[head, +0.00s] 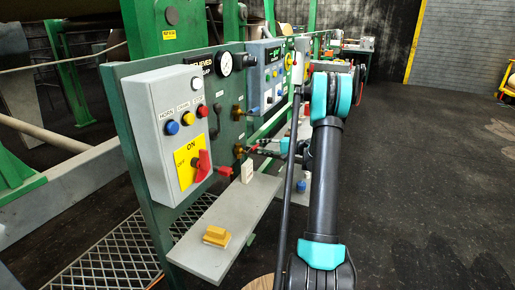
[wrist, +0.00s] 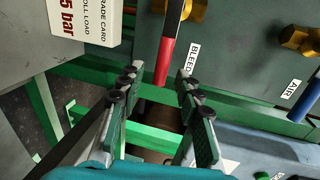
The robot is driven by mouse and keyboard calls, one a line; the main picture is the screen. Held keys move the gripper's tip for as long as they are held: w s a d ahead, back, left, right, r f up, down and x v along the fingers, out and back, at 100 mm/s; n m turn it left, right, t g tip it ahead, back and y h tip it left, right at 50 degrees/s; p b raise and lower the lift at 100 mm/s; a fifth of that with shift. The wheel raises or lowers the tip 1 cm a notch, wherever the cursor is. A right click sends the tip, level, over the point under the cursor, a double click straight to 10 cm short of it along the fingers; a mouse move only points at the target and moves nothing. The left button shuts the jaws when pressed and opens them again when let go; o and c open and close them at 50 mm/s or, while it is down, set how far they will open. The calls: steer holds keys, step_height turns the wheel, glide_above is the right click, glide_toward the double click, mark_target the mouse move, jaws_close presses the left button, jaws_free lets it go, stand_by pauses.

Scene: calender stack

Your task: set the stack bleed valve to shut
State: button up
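The bleed valve shows in the wrist view as a brass body (wrist: 180,8) with a red lever (wrist: 166,60), beside a BLEED label (wrist: 194,55). The lever points down in that picture. In the wrist view my gripper (wrist: 156,76) is open, with one finger on each side of the lever's lower end. A gap shows on both sides; I cannot tell whether either finger touches it.
A second brass valve (wrist: 300,38) with a blue lever (wrist: 301,122) and an AIR label is at right in the wrist view. A white card (wrist: 92,20) stands at upper left. The head view shows a grey switch box (head: 170,130) and a shelf (head: 225,225) holding a yellow block (head: 216,236).

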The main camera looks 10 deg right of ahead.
steer(key=v, duration=0.8)
steer(key=shift+s+d, duration=0.15)
steer(key=shift+d, duration=0.05)
steer(key=s+a+n+g+h, duration=0.35)
steer(key=s+a+h, duration=0.25)
steer(key=s+a, duration=1)
steer(key=s+d+f+n+h, duration=0.2)
steer(key=s+f+h, duration=0.1)
steer(key=s, duration=0.9)
steer(key=s+d+f+n+g+h, duration=0.1)
steer(key=s+d+f+n+h, duration=0.1)
steer(key=s, duration=1)
steer(key=shift+s+d+f+h, duration=0.25)
steer(key=shift+f+h, duration=0.35)
steer(key=shift+h, duration=0.3)
